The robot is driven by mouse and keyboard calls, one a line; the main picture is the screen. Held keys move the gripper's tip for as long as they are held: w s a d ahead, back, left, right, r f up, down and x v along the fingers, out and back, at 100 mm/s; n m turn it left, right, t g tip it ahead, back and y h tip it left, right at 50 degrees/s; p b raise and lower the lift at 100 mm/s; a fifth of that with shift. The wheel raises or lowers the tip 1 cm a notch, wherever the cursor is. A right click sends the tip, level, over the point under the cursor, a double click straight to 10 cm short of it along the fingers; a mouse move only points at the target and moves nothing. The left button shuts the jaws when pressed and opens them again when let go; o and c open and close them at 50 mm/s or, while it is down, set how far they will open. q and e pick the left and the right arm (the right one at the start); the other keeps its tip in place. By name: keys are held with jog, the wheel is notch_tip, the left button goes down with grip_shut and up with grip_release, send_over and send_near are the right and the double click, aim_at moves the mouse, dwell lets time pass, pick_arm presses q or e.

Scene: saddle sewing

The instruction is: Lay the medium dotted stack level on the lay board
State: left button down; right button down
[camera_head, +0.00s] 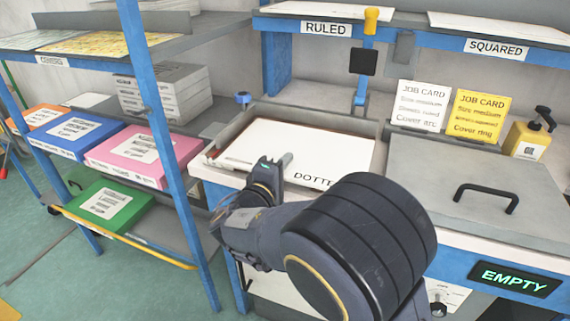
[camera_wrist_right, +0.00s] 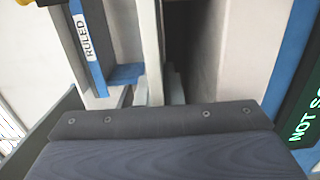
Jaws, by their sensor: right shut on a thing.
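A white stack (camera_head: 310,148) marked with dark letters, partly hidden and reading "DOTTE", shows in the middle of the head view. It appears within or just over a grey-rimmed tray (camera_head: 345,118); I cannot tell whether it rests there. My right gripper (camera_head: 274,166) is at its near left edge and shut on it. In the right wrist view a pale slab (camera_wrist_right: 150,45) stands between the fingertips (camera_wrist_right: 157,92). My right arm hides part of the near side. I cannot pick out a separate lay board with certainty. My left gripper is not in view.
A blue post (camera_head: 362,92) stands behind the tray. Shelves labelled RULED (camera_head: 325,28) and SQUARED (camera_head: 496,48) hang above. A lidded grey box (camera_head: 470,190) is on the right, over an EMPTY display (camera_head: 515,279). A blue-framed rack (camera_head: 150,90) with coloured boxes stands left.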

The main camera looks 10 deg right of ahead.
jog(key=c, duration=1.5)
grip_release()
jog(key=shift+s+a, duration=0.1)
